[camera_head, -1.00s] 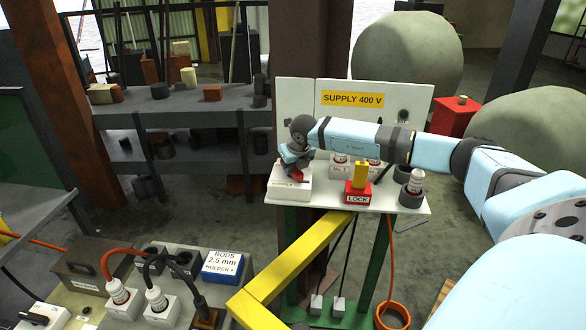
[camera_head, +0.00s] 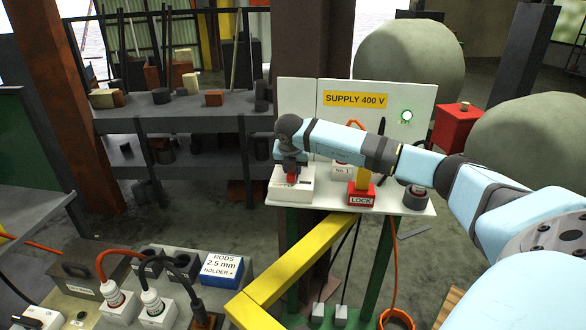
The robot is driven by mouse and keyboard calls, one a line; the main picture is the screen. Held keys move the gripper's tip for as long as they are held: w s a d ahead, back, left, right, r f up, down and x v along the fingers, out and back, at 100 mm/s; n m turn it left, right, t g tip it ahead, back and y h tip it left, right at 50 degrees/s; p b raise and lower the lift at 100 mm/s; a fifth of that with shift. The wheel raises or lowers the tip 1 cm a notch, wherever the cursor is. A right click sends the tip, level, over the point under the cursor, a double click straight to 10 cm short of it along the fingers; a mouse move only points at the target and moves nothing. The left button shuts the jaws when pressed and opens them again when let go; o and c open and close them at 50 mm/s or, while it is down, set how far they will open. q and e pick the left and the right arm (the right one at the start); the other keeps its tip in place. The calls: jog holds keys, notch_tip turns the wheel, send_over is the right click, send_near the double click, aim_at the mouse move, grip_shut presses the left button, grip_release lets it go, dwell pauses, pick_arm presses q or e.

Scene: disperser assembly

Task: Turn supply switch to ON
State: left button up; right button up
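The supply switch is a white box (camera_head: 293,190) with a red lever (camera_head: 291,178), on the left end of the white supply shelf. My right arm reaches in from the right across the shelf. Its dark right gripper (camera_head: 291,170) points down onto the red lever and hides part of it. The fingers are too small and covered to tell whether they are open or shut. A round lamp (camera_head: 406,116) on the white panel under the yellow SUPPLY 400 V label (camera_head: 355,100) glows green. My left gripper is not in view.
A red LOCK block (camera_head: 361,198) with a yellow part stands right of the switch on the shelf, under my arm. A grey-collared plug (camera_head: 415,196) stands at the shelf's right end. A yellow rail (camera_head: 290,270) runs in front. The welding bench is at lower left.

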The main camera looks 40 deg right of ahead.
dwell(0.4)
jog(key=o, duration=0.9)
jog(key=v, duration=1.4)
jog(key=shift+d+b, duration=0.1)
jog(key=shift+b, duration=0.3)
jog(key=shift+f, duration=0.1)
